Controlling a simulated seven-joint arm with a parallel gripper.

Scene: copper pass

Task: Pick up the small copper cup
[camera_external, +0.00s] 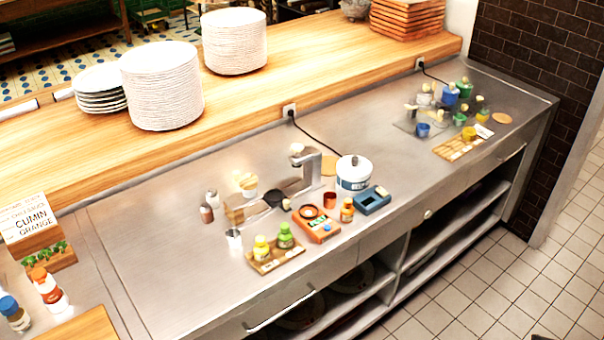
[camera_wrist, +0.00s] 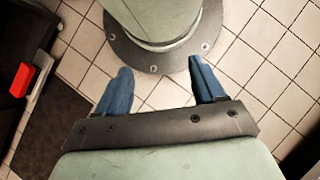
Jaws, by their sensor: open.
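A small copper-red cup (camera_external: 330,201) stands on the steel counter (camera_external: 160,250) in the external view. It is between the orange scale (camera_external: 322,230) and the white tub (camera_external: 354,174), just left of an orange bottle (camera_external: 347,211). My gripper (camera_wrist: 160,66) shows in the wrist view with its two blue fingers spread apart and nothing between them. It hangs over the tiled floor near a round bolted base. The cup is not in the wrist view, and my gripper does not show in the external view.
A blue box-like item (camera_external: 373,200) sits right of the bottle. A board (camera_external: 274,258) with yellow- and green-topped bottles is at the front edge. A grey tap-like object (camera_external: 311,165) rises behind the scale. Plate stacks (camera_external: 162,90) stand on the wooden shelf. The counter's left part is clear.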

